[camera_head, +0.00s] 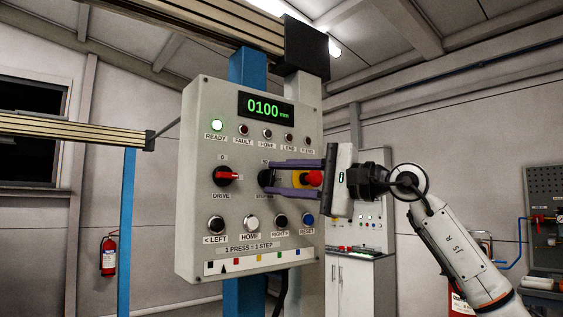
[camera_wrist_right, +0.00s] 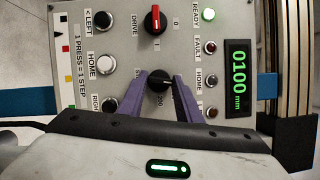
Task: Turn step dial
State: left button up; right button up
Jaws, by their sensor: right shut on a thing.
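The step dial (camera_head: 264,178) is a round black knob on the right half of the grey control panel (camera_head: 199,250); its label is partly hidden. My right gripper (camera_head: 270,177) reaches in from the right with two purple fingers, shut on the dial. In the right wrist view the dial (camera_wrist_right: 158,86) sits between the fingertips (camera_wrist_right: 160,80), with a pale pointer mark on its face. The display (camera_head: 266,108) reads 0100 mm in green, and the READY lamp (camera_head: 217,126) is lit green. My left gripper is not in view.
The red DRIVE knob (camera_head: 227,176) sits left of the dial. A red button (camera_head: 314,178) with yellow beside it shows between my right fingers. Black, white and blue push buttons line the row below. A blue post (camera_head: 247,66) stands behind the panel.

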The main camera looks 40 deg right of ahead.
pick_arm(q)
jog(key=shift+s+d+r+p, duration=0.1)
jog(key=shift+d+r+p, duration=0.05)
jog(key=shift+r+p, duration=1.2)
pick_arm(e)
jog(key=shift+r+n+g, duration=0.1)
jog(key=shift+n+g, duration=0.2)
jog(key=shift+n, duration=0.9)
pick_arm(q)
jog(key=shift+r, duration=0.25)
pick_arm(e)
jog(key=o, duration=1)
jog(key=shift+o, duration=0.2)
pick_arm(q)
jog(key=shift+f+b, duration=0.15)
jog(key=shift+b, duration=0.2)
pick_arm(e)
jog(key=shift+s+d, duration=0.1)
pick_arm(q)
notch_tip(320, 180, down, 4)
jog(key=b, duration=0.3)
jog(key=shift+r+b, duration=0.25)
jog(key=shift+b, duration=0.05)
pick_arm(e)
jog(key=v, duration=1)
